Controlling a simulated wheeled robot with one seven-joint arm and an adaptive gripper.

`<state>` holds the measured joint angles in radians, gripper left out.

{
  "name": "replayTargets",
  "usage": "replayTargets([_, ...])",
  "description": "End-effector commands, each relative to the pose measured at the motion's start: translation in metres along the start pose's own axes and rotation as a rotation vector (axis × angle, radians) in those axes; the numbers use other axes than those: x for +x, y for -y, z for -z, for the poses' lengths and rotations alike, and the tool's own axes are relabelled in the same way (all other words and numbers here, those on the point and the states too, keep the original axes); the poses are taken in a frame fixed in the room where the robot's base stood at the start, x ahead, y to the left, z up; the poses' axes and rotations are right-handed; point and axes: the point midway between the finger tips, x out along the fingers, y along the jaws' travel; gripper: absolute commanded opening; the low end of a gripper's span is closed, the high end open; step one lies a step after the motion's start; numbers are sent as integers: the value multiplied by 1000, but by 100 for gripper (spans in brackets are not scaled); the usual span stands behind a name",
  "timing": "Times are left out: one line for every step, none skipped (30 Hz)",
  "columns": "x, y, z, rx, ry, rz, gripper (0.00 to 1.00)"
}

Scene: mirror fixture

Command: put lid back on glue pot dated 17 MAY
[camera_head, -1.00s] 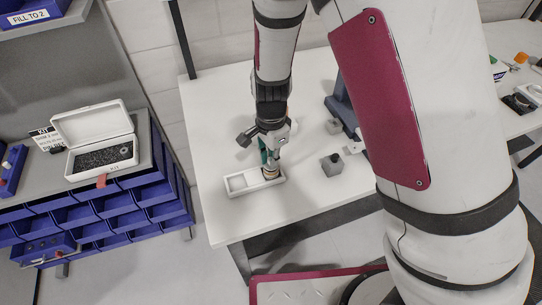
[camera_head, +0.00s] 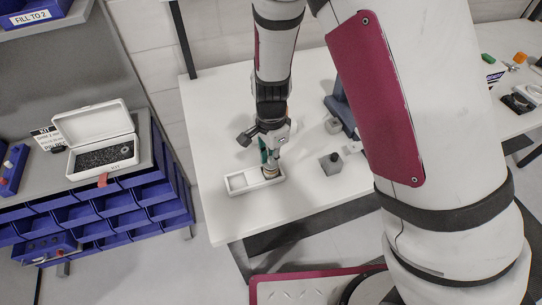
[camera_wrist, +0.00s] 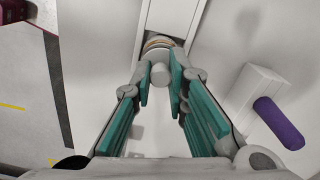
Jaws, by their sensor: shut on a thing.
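My gripper (camera_head: 268,160) points down over the right end of a white tray (camera_head: 240,191) on the white table. In the wrist view, its teal-padded fingers (camera_wrist: 160,76) are closed around a grey round knob-like piece (camera_wrist: 160,72). Just beyond the knob is a round pot-like thing with a tan and grey rim (camera_wrist: 158,42), in the tray's end compartment. It also shows below the fingers in the head view (camera_head: 270,171). I cannot tell whether the held piece touches the pot. No date can be read on it.
A grey block with a dark knob (camera_head: 331,164) stands right of the tray, with another small grey block (camera_head: 333,126) behind. The wrist view shows a purple cylinder (camera_wrist: 278,122) close on the right. An open white box (camera_head: 102,150) sits on blue bins at left. The table's front left is clear.

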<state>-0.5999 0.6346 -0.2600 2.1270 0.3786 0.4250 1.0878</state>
Motion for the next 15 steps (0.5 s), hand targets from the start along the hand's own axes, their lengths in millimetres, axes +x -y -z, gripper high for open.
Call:
replayTargets([0,0,0,0,0,0,4])
replayTargets([0,0,0,0,0,0,4])
replayTargets([0,0,0,0,0,0,4])
replayTargets([0,0,0,0,0,0,4])
replayTargets([0,0,0,0,0,0,4])
replayTargets([0,0,0,0,0,0,4])
replayTargets([0,0,0,0,0,0,4])
replayTargets([0,0,0,0,0,0,4])
replayTargets([0,0,0,0,0,0,21])
replayTargets([0,0,0,0,0,0,28])
replayTargets([0,0,0,0,0,0,35])
replayTargets([0,0,0,0,0,0,38])
replayTargets([0,0,0,0,0,0,38])
replayTargets([0,0,0,0,0,0,38])
replayTargets([0,0,0,0,0,0,38])
